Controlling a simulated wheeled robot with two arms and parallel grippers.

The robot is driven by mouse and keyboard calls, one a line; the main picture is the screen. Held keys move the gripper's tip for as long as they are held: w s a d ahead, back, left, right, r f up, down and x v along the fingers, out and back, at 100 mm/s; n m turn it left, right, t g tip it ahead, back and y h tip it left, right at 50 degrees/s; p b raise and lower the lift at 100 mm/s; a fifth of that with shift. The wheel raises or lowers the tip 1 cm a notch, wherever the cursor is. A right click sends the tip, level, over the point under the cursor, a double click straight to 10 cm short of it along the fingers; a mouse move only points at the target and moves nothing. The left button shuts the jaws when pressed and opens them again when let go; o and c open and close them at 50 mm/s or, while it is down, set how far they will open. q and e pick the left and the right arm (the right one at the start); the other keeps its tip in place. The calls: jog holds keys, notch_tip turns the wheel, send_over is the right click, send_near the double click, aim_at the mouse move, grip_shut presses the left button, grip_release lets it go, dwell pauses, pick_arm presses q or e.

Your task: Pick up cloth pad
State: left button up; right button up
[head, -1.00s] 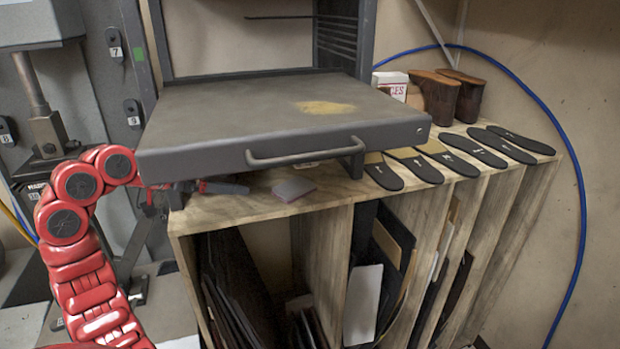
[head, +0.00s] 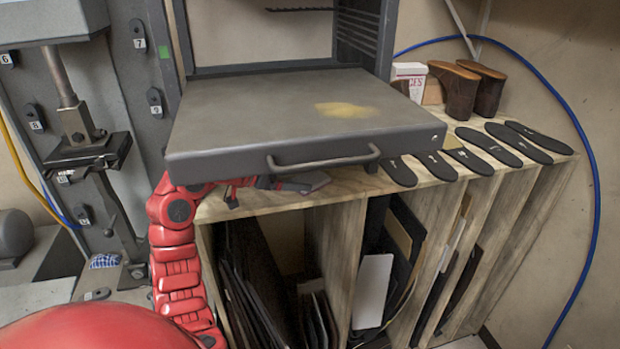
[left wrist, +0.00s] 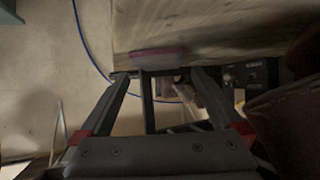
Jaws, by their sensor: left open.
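The cloth pad, a small flat grey-pink piece, lies on the wooden bench top under the front of the grey tray. In the head view the pad (head: 308,181) is partly covered by the tray's front edge and my gripper. My left gripper (head: 268,184) reaches in from the left under the tray, just left of the pad, with its jaws apart. In the left wrist view the pad (left wrist: 158,58) shows mauve on the wood, just beyond the open fingertips (left wrist: 160,76). Nothing is between the fingers. My right gripper is not in view.
The grey tray (head: 230,118) with a handle (head: 325,163) hangs low over the bench (head: 345,187). A blue-white cloth (head: 105,260) is at the left. Dark sheets (head: 245,290) fill the shelves below.

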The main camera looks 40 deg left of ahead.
aim_at(305, 180)
pick_arm(q)
jog(key=p+x, duration=0.1)
jog(key=x, duration=0.3)
jog(key=shift+f, duration=0.1)
jog(key=c, duration=1.3)
jog(key=shift+r, duration=0.2)
